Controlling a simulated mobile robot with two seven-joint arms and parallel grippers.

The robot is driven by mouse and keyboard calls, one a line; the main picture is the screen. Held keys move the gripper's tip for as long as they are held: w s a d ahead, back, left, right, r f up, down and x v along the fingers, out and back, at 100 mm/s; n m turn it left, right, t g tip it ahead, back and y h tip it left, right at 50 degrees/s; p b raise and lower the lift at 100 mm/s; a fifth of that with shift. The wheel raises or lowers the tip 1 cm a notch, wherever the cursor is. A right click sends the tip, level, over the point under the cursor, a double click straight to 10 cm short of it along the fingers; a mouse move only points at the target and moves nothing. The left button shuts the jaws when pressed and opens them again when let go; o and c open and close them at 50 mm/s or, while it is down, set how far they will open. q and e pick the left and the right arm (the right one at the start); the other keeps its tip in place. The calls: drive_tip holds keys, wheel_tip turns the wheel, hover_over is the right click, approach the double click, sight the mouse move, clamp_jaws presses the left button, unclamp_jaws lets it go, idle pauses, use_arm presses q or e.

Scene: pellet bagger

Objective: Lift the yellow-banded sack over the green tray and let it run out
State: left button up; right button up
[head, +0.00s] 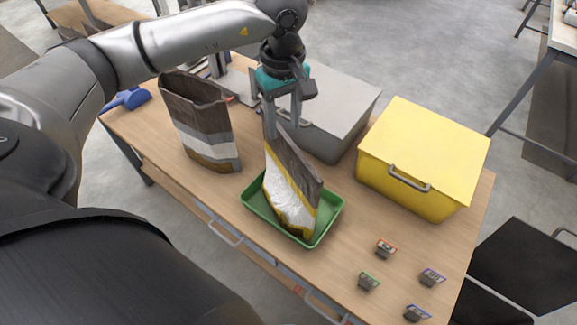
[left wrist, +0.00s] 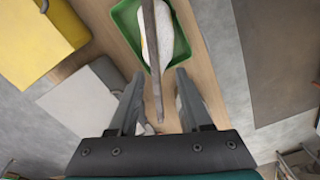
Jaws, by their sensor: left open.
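The yellow-banded sack (head: 293,188), brown at the top with white and yellow below, stands tilted in the green tray (head: 323,226). In the left wrist view the sack (left wrist: 163,40) shows nearly edge-on, with the tray (left wrist: 186,76) around its base. My left gripper (head: 283,128) is over the sack's top end. It is open, and in the left wrist view the sack's thin upper edge runs between the two fingers (left wrist: 156,82); I cannot tell whether either finger touches it. My right gripper is not in view.
A second sack (head: 203,128) with grey and white bands stands left of the tray. A grey bin (head: 345,100) and a yellow bin (head: 425,150) stand behind. Several small labelled clips (head: 385,247) lie at the front right. A blue scoop (head: 130,99) lies at the left.

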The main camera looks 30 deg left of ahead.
sight(288, 142)
use_arm(q)
drive_tip(key=f, duration=0.2)
drive_tip(key=f+p, duration=0.1)
drive_tip(key=f, duration=0.3)
drive_tip(key=shift+w+d+f, duration=0.2)
drive_tip(key=shift+w+d, duration=0.05)
drive_tip(key=shift+w, duration=0.1)
clamp_jaws()
drive_tip(key=shift+r, duration=0.1)
idle(1.0)
